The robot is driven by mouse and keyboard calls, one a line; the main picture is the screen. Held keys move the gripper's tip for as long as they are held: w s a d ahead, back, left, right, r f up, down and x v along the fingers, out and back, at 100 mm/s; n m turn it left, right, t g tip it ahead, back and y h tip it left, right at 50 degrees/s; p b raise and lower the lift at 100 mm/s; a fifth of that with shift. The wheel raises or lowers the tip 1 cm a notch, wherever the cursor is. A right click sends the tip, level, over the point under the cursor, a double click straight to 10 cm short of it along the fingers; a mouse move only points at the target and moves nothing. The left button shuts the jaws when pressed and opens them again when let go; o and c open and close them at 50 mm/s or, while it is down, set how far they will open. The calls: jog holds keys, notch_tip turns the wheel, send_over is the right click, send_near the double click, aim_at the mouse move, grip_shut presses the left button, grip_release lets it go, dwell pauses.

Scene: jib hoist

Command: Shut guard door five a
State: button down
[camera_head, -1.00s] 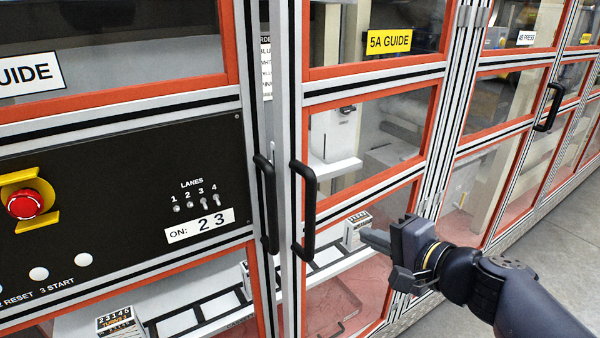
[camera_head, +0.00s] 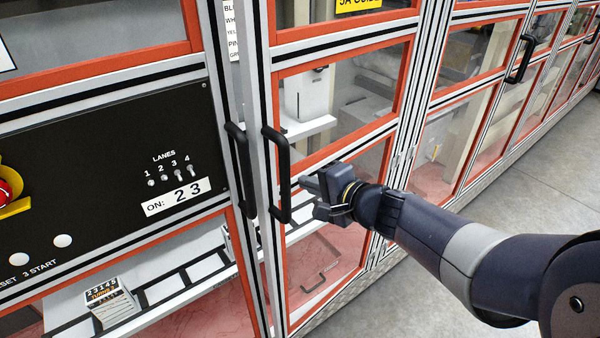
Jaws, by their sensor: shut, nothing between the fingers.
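The door stands slightly ajar. A narrow gap shows at its left edge, with a printed list (camera_head: 232,30) visible through it. Its black bar handle (camera_head: 283,175) is upright near that left edge. My gripper (camera_head: 306,183) is shut and empty, just right of the handle and in front of the door. I cannot tell whether its tip touches the handle or the door.
The neighbouring left door has its own black handle (camera_head: 241,170) beside the gap. A black control panel (camera_head: 100,190) with lane switches and a red stop button (camera_head: 5,193) is at left. More guard doors (camera_head: 480,110) run away to the right. Grey floor (camera_head: 540,185) is free at right.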

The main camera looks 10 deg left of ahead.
jog(key=w+a, duration=0.1)
jog(key=a, duration=0.1)
jog(key=shift+w+a+p, duration=0.35)
jog(key=shift+w+p, duration=0.05)
jog(key=shift+w+a+r+b, duration=0.15)
jog(key=shift+w+a+b, duration=0.15)
jog(key=shift+w+a, duration=0.35)
jog(key=shift+w+a+r+b, duration=0.1)
jog(key=shift+w+a+b, duration=0.25)
jog(key=shift+a, duration=0.45)
jog(key=shift+w+a+r+b, duration=0.15)
jog(key=shift+w+a+b, duration=0.1)
jog(key=shift+w+a, duration=0.4)
jog(key=shift+s+a, duration=0.1)
jog(key=shift+a, duration=0.05)
